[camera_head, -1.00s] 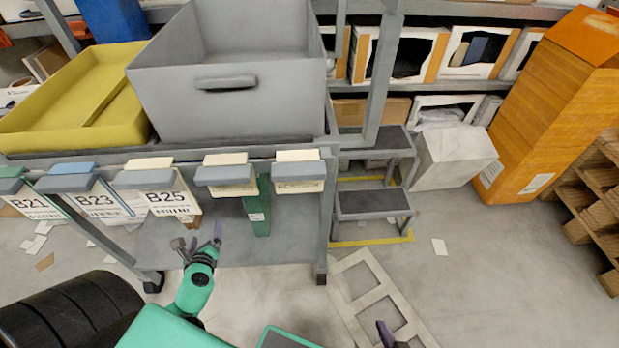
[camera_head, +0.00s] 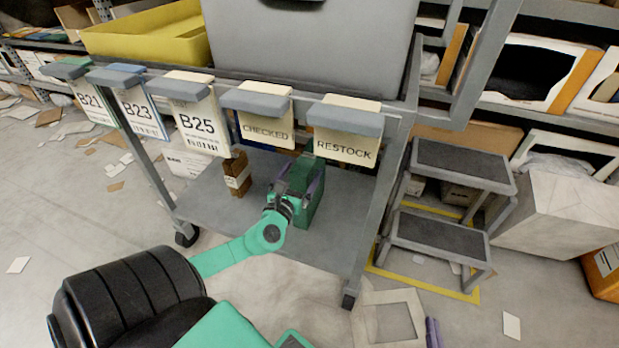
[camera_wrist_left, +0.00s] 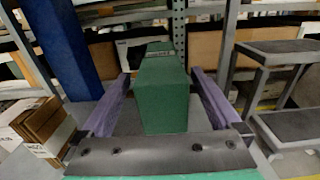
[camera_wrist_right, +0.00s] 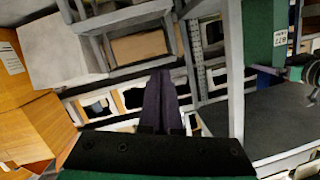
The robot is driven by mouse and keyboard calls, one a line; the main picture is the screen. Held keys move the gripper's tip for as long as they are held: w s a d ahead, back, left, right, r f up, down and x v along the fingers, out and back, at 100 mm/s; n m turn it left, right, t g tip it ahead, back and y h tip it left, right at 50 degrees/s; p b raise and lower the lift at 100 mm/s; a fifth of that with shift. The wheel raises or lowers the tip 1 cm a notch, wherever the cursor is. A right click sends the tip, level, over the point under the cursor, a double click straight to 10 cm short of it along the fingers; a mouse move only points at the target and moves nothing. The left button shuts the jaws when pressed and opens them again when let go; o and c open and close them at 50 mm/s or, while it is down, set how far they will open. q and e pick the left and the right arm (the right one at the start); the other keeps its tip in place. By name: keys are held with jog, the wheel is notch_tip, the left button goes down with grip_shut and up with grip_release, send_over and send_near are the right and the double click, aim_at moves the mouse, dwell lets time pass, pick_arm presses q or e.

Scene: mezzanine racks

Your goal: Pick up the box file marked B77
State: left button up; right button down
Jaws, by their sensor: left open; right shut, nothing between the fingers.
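A green box file (camera_head: 318,205) stands upright on the lower deck of the grey cart. It also shows in the left wrist view (camera_wrist_left: 162,105) and in the right wrist view (camera_wrist_right: 262,30), where its white label appears to read B77. My left gripper (camera_head: 298,184) is open at the file. In the left wrist view its two purple fingers (camera_wrist_left: 160,80) lie on either side of the file, with gaps still visible. My right gripper (camera_head: 432,333) is shut and empty, low in front of the cart; its purple fingers (camera_wrist_right: 160,103) meet in the right wrist view.
A brown box (camera_head: 236,175) stands on the lower deck (camera_head: 210,205), left of the file. Hanging signs (camera_head: 345,143) along the cart's upper edge overhang the file. A grey bin (camera_head: 310,45) and a yellow tray (camera_head: 150,35) sit above. A step stool (camera_head: 440,240) stands right of the cart.

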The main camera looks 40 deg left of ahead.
aim_at(308, 163)
pick_arm(q)
jog(key=b+x, duration=0.1)
jog(key=x, duration=0.3)
jog(key=shift+w+f, duration=0.15)
jog(key=shift+f, duration=0.05)
jog(key=shift+r, duration=0.1)
grip_shut()
pick_arm(e)
jog(key=w+r+t, duration=0.2)
jog(key=w+r, duration=0.1)
jog(key=r, duration=0.4)
jog(key=w+d+r+t+y, duration=0.1)
jog(key=w+r+t, duration=0.2)
jog(key=r, duration=0.5)
jog(key=shift+w+n, duration=0.4)
jog(key=shift+w, duration=0.4)
